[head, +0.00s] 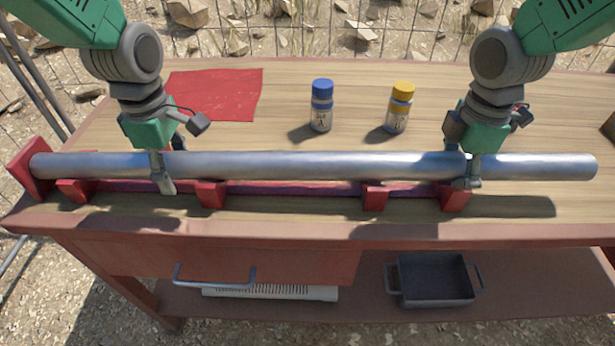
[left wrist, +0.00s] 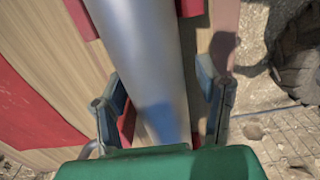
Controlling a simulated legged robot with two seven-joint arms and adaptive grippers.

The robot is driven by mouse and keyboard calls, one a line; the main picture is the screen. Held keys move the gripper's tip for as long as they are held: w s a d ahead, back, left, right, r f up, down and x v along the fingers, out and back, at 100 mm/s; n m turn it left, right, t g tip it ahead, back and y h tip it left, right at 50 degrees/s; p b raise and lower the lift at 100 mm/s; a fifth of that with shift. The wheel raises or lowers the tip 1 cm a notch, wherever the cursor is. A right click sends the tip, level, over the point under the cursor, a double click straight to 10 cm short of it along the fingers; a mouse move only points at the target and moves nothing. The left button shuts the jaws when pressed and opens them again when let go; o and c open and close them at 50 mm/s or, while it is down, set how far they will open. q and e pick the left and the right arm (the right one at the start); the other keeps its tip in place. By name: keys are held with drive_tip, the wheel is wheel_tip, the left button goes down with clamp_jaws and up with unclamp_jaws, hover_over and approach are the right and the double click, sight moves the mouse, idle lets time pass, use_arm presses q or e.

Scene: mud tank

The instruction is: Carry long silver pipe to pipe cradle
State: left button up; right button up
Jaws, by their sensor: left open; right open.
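The long silver pipe (head: 320,164) lies lengthwise along the red pipe cradle (head: 211,195), over its several blocks. Its left end is at the cradle's upright red end plate (head: 27,168); its right end extends past the last block. I cannot tell whether it touches every block. My left gripper (head: 168,165) is open, with its fingers on either side of the pipe near the left end. In the left wrist view the pipe (left wrist: 150,60) runs between the open fingers with gaps beside it. My right gripper (head: 466,162) is open around the pipe near the last block; its far finger is hidden.
A blue-capped bottle (head: 321,106) and a yellow-capped bottle (head: 399,108) stand behind the pipe. A red sheet (head: 214,94) lies at the back left. A dark tray (head: 434,279) sits on the lower shelf. The wooden tabletop (head: 290,80) behind the pipe is mostly clear.

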use_arm(q)
drive_tip(key=o, duration=0.8)
use_arm(e)
drive_tip(key=shift+w+r, duration=0.1)
use_arm(q)
drive_tip(key=shift+r, duration=3.95)
use_arm(e)
drive_tip(key=o, duration=0.7)
wheel_tip(320, 180, up, 12)
drive_tip(key=shift+f, duration=0.1)
